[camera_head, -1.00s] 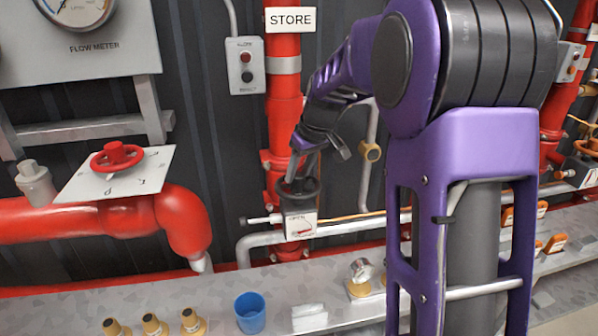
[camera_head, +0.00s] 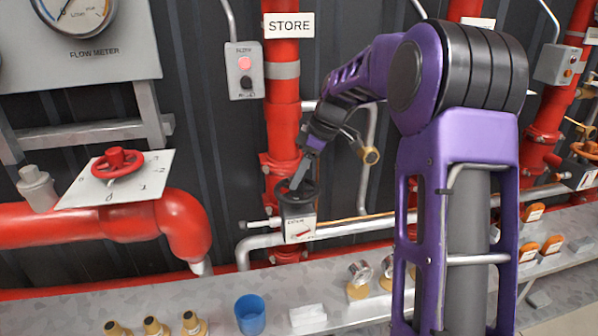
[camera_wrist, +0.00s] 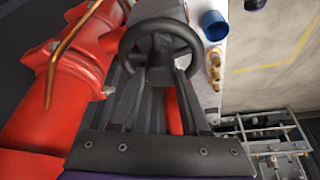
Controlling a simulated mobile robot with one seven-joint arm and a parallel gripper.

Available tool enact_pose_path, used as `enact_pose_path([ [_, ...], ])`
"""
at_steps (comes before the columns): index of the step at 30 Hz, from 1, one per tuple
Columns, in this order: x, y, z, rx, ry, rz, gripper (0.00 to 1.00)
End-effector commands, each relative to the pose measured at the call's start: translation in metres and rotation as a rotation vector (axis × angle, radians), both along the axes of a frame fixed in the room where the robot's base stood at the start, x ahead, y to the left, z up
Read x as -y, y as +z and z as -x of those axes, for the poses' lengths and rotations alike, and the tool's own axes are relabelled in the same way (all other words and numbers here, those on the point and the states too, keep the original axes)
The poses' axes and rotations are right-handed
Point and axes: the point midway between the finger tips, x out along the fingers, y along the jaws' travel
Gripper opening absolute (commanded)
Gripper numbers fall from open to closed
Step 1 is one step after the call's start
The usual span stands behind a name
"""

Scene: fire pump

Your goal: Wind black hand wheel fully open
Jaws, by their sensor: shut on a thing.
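The black hand wheel (camera_head: 297,196) sits on top of a small valve box with a white label (camera_head: 299,229), on the red STORE pipe. In the wrist view the black wheel (camera_wrist: 130,42) fills the top middle, with its rim, spokes and hub showing. My gripper (camera_head: 299,184) reaches down from the right onto the wheel. In the wrist view my gripper (camera_wrist: 160,78) has its fingers converging at the near side of the wheel, shut on it. The exact contact is partly hidden. The label's red pointer is small and its reading is unclear.
A red hand wheel (camera_head: 117,162) on a white plate stands to the left. A button box (camera_head: 245,71) is on the wall beside the STORE pipe (camera_head: 283,120). A blue cup (camera_head: 250,314) and several brass fittings (camera_head: 152,326) stand on the ledge below.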

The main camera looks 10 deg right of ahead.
Motion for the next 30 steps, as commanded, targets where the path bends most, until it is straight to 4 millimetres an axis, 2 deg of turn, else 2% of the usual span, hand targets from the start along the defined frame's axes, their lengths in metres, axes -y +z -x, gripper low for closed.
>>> enact_pose_path([
  [8,0.0002,0.0021,-0.0007,0.000,0.038,0.000,0.00],
  [21,0.0001,0.0044,-0.0039,-0.001,0.548,-0.003,0.00],
  [26,0.0002,0.0023,-0.0044,0.000,0.670,-0.001,0.00],
  [30,0.0005,0.0003,-0.0044,0.002,0.700,0.000,0.00],
])
